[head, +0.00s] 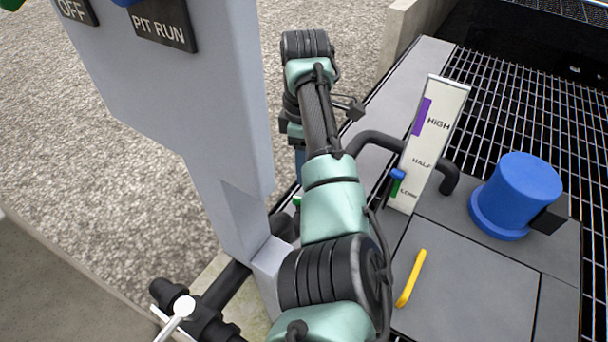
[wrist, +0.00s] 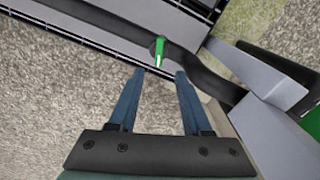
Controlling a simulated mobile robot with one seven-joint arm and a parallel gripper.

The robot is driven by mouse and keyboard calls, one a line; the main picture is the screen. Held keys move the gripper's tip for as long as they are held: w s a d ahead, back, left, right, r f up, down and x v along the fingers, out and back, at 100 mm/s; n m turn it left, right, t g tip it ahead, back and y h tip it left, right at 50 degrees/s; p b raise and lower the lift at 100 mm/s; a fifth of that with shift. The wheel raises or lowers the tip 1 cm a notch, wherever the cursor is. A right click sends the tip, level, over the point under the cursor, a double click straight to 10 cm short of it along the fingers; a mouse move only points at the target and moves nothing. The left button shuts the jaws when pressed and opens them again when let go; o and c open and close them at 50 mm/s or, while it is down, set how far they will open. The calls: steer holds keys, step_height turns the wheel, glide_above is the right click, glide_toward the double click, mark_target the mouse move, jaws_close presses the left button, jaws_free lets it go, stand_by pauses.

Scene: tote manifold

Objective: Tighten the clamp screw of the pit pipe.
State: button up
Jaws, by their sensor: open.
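My gripper (wrist: 160,74) is open in the wrist view, with two blue fingers apart and nothing between them. A small bright green piece (wrist: 159,52), seemingly a handle or screw, stands on a dark pipe (wrist: 205,75) just beyond the fingertips, roughly centred between them. I cannot tell for certain that it is the clamp screw. In the head view only a sliver of the green piece (head: 297,201) shows beside my arm. My gripper's blue fingers (head: 299,165) are mostly hidden there behind my arm.
A grey post (head: 215,130) with a "PIT RUN" label stands close left of my arm. A white-lever valve (head: 180,308) is at lower left. To the right are a level gauge (head: 430,140), a blue motor-like cylinder (head: 520,190), a yellow handle (head: 411,278) and grating (head: 550,115).

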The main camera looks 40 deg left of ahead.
step_height(320, 180, down, 11)
steer(key=b, duration=0.2)
steer(key=shift+r+b, duration=0.2)
steer(key=shift+b, duration=0.2)
jaws_close()
